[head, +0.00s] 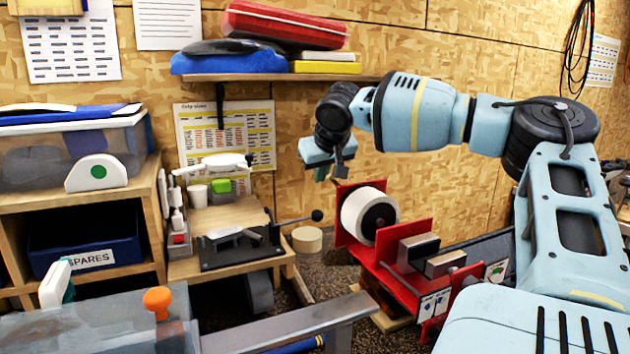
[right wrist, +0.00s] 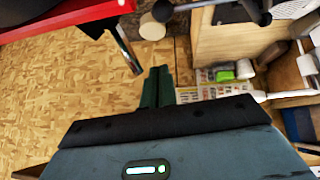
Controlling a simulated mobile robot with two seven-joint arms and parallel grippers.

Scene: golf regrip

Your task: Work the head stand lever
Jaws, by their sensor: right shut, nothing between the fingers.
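A black base with a clamp (head: 240,248) sits on a low wooden stand. A thin lever with a black ball knob (head: 317,215) sticks out from its right side. In the right wrist view the black knob (right wrist: 162,11) shows at the top edge, beyond the fingertips. My right gripper (head: 321,174) hangs above and slightly right of the knob in the head view, clear of it. Its dark green fingers (right wrist: 157,88) are together with nothing between them. My left gripper is not in view.
A red rack (head: 408,275) with a white roll (head: 368,215) stands right of the lever. A tan round block (head: 307,240) is just below the knob. A shelf (head: 300,77) with cases is above. A blue SPARES bin (head: 85,240) is at left.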

